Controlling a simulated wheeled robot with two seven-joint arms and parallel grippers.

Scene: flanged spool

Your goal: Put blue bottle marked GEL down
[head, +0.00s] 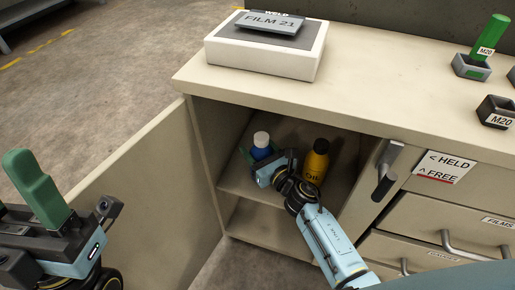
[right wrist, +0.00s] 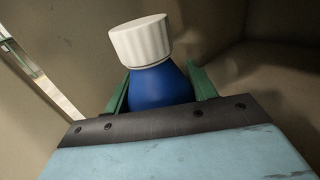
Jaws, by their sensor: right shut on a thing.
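The blue bottle with a white cap (head: 261,141) is inside the open cabinet, over the upper shelf (head: 234,181). Any GEL marking is hidden. My right gripper (head: 260,158) reaches into the cabinet and is shut on this bottle. In the right wrist view, the blue bottle (right wrist: 158,86) is between the green fingers (right wrist: 160,90), white cap up. Its base is hidden, so I cannot tell whether it touches the shelf. My left gripper (head: 38,190) is at the lower left, outside the cabinet, green fingers up; its opening cannot be judged.
A yellow bottle with a black cap (head: 315,165) stands just right of my right gripper. The open door (head: 150,190) lies left of the opening, and a handle (head: 386,170) is at the right. A FILM 21 box (head: 265,50) and M20 holders (head: 497,112) are on the countertop.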

